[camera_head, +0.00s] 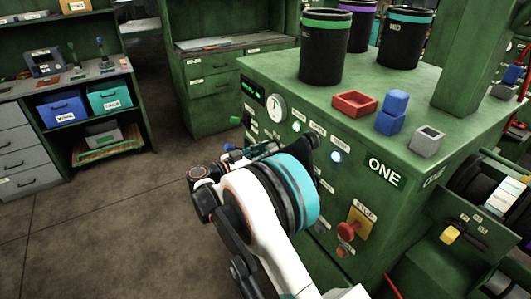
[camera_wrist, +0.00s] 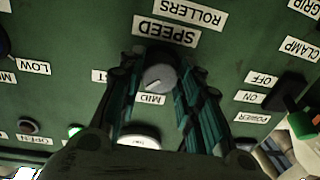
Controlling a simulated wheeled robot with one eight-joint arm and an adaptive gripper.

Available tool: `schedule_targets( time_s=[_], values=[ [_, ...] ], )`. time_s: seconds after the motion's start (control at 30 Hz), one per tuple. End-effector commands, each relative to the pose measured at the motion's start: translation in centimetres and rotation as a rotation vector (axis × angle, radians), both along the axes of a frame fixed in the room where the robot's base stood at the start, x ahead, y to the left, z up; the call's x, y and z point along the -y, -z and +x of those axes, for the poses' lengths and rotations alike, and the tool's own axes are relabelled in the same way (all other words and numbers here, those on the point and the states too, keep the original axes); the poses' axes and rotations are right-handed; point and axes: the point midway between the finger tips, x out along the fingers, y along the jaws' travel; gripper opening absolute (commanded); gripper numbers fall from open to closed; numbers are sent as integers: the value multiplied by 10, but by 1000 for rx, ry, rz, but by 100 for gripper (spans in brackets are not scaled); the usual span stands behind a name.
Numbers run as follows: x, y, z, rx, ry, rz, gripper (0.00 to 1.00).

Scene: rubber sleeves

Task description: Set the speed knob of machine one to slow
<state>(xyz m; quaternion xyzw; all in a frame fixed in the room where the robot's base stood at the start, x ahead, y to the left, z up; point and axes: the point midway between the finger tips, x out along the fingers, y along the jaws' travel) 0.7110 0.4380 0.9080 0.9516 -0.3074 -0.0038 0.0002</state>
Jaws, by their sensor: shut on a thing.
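Machine one (camera_head: 345,195) is the green cabinet with a white ONE sign, right of centre in the head view. Its speed knob (camera_wrist: 160,72), a grey round knob, is in the middle of the wrist view by the upside-down SPEED label (camera_wrist: 166,33). My gripper (camera_wrist: 162,75) is shut on the knob, one finger on each side. A pale mark on the knob points toward the picture's lower left, near the MID label (camera_wrist: 150,99). A partly hidden label ending in ST (camera_wrist: 99,76) is left of it. No SLOW label shows. My arm hides the knob in the head view.
A red tray (camera_head: 354,104), blue blocks (camera_head: 391,113) and dark bins (camera_head: 326,50) stand on the machine. The floor to the left is clear.

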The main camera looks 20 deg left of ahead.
Motion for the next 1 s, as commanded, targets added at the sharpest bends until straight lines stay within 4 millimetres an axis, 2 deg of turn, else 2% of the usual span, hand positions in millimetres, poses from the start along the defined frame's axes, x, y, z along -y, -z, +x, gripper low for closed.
schedule_targets(
  time_s=[1.0],
  values=[
    [0,-3,0,-598,-1,-701,8]
  ],
)
